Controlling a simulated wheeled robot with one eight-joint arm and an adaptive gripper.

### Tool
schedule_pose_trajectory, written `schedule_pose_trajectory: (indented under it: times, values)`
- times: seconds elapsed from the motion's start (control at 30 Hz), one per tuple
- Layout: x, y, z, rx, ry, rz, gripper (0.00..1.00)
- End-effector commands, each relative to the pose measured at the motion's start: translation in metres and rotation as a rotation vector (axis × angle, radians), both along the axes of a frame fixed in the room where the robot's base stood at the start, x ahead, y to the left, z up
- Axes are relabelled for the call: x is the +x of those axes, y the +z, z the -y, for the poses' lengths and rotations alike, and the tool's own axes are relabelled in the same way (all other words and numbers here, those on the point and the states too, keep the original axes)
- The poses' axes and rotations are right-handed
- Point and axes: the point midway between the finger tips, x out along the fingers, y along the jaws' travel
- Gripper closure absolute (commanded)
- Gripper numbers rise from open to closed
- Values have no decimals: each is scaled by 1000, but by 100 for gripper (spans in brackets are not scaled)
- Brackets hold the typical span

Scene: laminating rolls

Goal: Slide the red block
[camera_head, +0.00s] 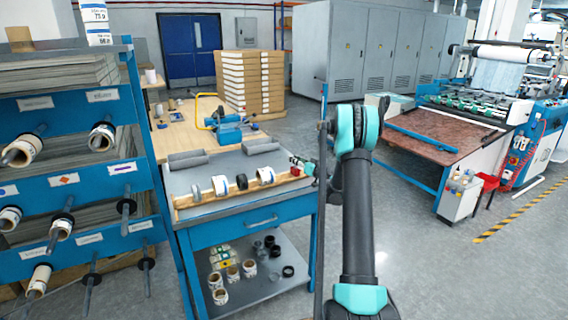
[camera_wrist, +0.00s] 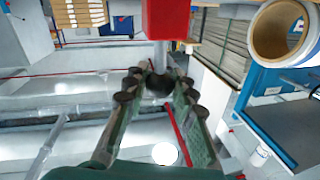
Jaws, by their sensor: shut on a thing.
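The red block (camera_wrist: 166,18) is at the top middle of the wrist view, with a short grey stem (camera_wrist: 160,54) below it. My gripper (camera_wrist: 155,82) is closed around the lower end of this stem, and its fingertips are just below the red part. In the head view the red block is a small red patch (camera_head: 295,171) at the right end of the wooden rail (camera_head: 230,196) on the workbench. My gripper (camera_head: 302,164) is beside it there, small and partly hidden by my arm.
A large roll with a brown core (camera_wrist: 284,30) is close on the right in the wrist view. Several rolls stand along the rail. A blue rack (camera_head: 70,185) stands left of the workbench. A laminating machine (camera_head: 450,135) stands right, with open floor between.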

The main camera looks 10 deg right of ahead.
Motion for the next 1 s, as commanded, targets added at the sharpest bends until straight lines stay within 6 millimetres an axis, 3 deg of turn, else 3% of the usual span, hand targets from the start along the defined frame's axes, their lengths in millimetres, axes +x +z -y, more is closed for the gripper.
schedule_pose_trajectory:
  times: [0.1, 0.3, 0.8, 0.83, 1.0]
  values:
    - [9, 0, 28, 0, -4, 0, 100]
    - [18, 0, 55, 0, -2, 1, 100]
    - [21, 0, 64, 0, -1, 0, 100]
    - [21, 0, 64, 0, -1, 0, 71]
    - [21, 0, 64, 0, -1, 0, 53]
